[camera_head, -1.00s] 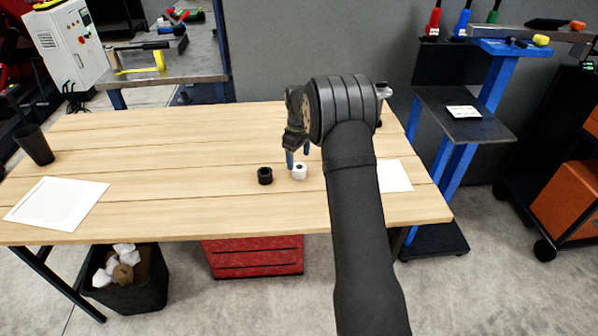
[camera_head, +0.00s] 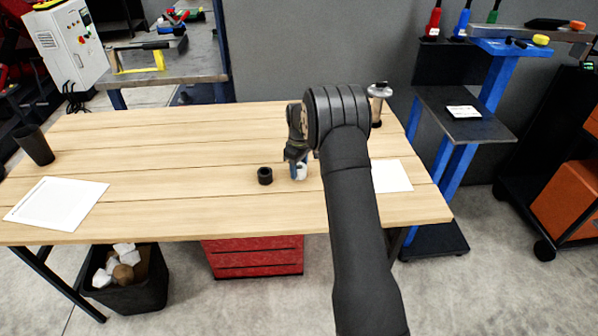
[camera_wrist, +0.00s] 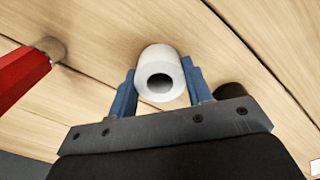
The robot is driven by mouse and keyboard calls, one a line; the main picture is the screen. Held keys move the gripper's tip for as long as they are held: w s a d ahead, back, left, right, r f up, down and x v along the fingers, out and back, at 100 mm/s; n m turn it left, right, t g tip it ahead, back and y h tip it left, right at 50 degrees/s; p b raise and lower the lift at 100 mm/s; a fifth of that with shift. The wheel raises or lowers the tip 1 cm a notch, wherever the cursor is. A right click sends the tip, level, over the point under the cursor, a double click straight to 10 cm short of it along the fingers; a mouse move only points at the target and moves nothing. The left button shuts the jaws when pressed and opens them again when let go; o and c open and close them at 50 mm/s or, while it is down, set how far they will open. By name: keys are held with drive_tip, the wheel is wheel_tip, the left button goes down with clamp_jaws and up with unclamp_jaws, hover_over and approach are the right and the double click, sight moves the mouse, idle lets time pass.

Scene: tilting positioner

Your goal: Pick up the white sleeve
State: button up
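The white sleeve (camera_head: 302,172) stands on the wooden table near its front middle. In the wrist view the sleeve (camera_wrist: 160,68) lies between the two blue fingers of my gripper (camera_wrist: 160,85), with its round bore facing the camera. One finger is on each side, very close to its wall; I cannot tell whether they press on it. In the head view my gripper (camera_head: 297,168) is down at the sleeve and partly covers it.
A black ring-like piece (camera_head: 265,176) stands just left of the sleeve; a dark piece (camera_wrist: 230,90) shows behind the right finger. A red object (camera_wrist: 22,75) is at the wrist view's left.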

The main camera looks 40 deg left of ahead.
drive_tip(key=shift+r, duration=0.5)
drive_tip(key=r, duration=0.3)
drive_tip(key=shift+w+d+r, duration=0.15)
drive_tip(key=shift+d+r, duration=0.2)
drive_tip(key=w+d+r, duration=0.3)
drive_tip(key=d+r, duration=0.3)
drive_tip(key=d, duration=0.4)
drive_tip(key=w+d+m, duration=0.1)
drive_tip(key=w+d, duration=1.4)
drive_tip(key=d, duration=0.4)
drive_tip(key=a+f, duration=0.2)
drive_tip(key=a, duration=0.1)
drive_tip(key=a+f, duration=0.2)
drive_tip(key=a, duration=0.2)
drive_tip(key=a+f, duration=0.2)
drive_tip(key=a, duration=0.1)
drive_tip(key=shift+w+a, duration=0.35)
drive_tip(key=shift+a, duration=0.05)
drive_tip(key=shift+a+f, duration=0.1)
drive_tip(key=shift+f, duration=1.95)
drive_tip(key=shift+f, duration=0.15)
